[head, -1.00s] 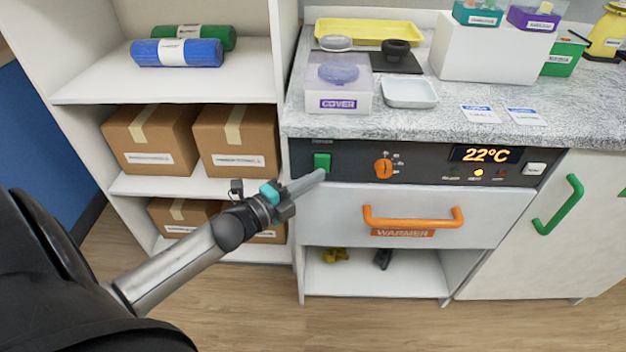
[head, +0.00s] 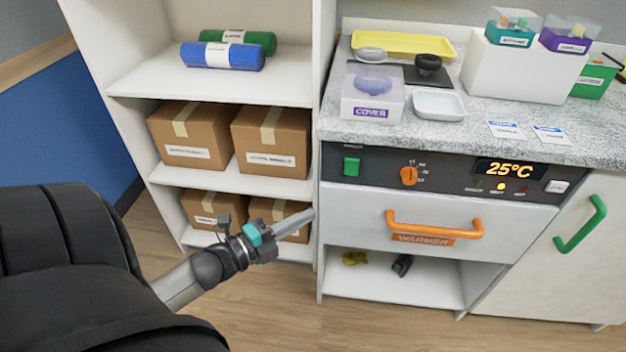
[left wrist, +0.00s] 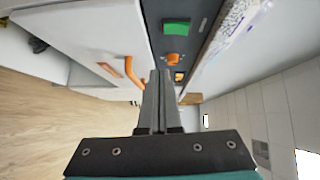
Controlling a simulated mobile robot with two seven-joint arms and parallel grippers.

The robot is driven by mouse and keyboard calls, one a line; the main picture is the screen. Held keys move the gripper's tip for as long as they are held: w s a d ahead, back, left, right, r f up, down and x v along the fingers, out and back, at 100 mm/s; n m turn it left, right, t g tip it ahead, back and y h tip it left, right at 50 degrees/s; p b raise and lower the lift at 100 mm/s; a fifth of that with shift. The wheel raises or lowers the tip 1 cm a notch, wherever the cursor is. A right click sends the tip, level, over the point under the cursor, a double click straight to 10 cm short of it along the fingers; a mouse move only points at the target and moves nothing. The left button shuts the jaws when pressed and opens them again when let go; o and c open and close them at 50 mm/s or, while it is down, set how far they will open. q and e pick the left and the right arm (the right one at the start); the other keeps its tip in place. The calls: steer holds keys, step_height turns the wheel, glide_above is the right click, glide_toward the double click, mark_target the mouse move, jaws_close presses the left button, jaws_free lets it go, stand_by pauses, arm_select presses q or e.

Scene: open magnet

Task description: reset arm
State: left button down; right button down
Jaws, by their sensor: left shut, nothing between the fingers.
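My left gripper (head: 292,222) is shut and empty in the head view. It is in front of the cabinet's left edge, below the green switch (head: 351,166) and apart from it. Its closed fingers (left wrist: 158,100) also show in the left wrist view, with the green switch (left wrist: 176,27) beyond them. The warmer drawer (head: 350,208) has an orange handle (head: 434,226) and looks closed. An orange knob (head: 408,175) sits on the panel, and the display (head: 510,170) reads 25°C. My right gripper is not in view.
A shelf unit (head: 225,83) with rolls and cardboard boxes (head: 272,142) stands at the left. The speckled counter (head: 440,135) holds a cover box (head: 372,95), a white dish (head: 438,105) and a yellow tray (head: 400,42). Open floor lies in front of the cabinet.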

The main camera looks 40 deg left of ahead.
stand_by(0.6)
